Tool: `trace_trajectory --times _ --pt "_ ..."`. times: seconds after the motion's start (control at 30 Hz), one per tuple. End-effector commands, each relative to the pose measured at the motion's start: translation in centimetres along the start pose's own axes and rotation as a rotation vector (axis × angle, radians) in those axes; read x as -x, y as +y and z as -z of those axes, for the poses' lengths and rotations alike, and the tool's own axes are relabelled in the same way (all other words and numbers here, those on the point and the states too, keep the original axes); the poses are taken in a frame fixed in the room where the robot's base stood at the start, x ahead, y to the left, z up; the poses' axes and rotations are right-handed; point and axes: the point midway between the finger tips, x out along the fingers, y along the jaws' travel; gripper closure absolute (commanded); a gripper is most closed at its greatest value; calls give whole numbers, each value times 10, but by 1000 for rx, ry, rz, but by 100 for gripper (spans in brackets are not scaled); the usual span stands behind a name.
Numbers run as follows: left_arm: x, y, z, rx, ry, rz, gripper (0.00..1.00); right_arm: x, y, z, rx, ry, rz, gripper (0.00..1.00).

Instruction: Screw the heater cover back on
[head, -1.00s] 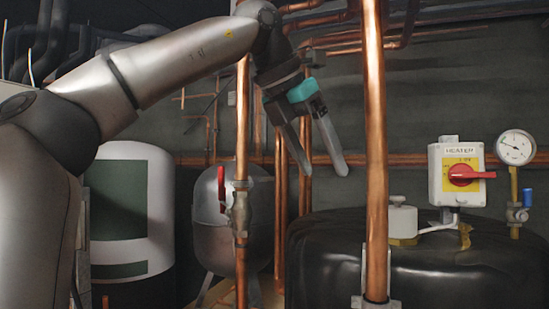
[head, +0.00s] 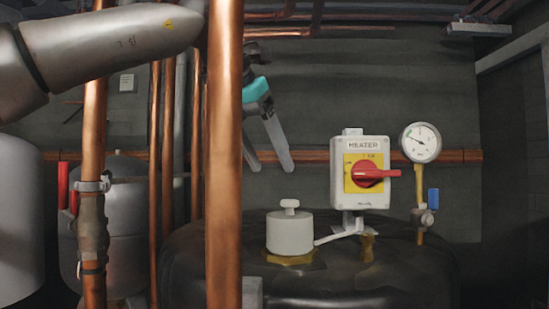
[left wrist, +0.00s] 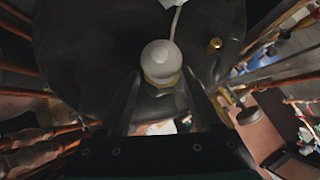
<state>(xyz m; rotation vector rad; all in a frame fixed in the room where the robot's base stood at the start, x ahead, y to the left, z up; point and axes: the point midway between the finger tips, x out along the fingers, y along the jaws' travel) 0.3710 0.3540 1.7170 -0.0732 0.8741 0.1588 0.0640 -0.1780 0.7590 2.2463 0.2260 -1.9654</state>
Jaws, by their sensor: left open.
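The white heater cover (head: 290,233), a round cap with a small knob on top, sits upright on a brass fitting (head: 290,259) on the black tank (head: 340,272). My left gripper (head: 269,162) is open and empty above the cover and slightly to its left in the head view. Its fingers point down, and the copper pipe hides part of the arm behind it. In the left wrist view the cover (left wrist: 161,58) shows beyond and between the two open fingers (left wrist: 162,88), apart from them. My right gripper is not in view.
A thick vertical copper pipe (head: 224,190) stands in front of my left arm. The heater switch box (head: 360,172) with a red knob and a pressure gauge (head: 421,142) stand right of the cover. A pipe with a red-handled valve (head: 92,195) is at left.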

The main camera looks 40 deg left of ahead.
Motion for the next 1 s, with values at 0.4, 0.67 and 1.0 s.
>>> trace_trajectory --times 0.4,0.67,1.0 --pt "-36 2 2 8 -1 -4 35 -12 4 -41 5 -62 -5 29" --pt "-71 2 2 7 0 -4 35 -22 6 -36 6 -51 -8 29" --pt "-90 2 0 6 -3 -4 35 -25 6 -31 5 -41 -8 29"
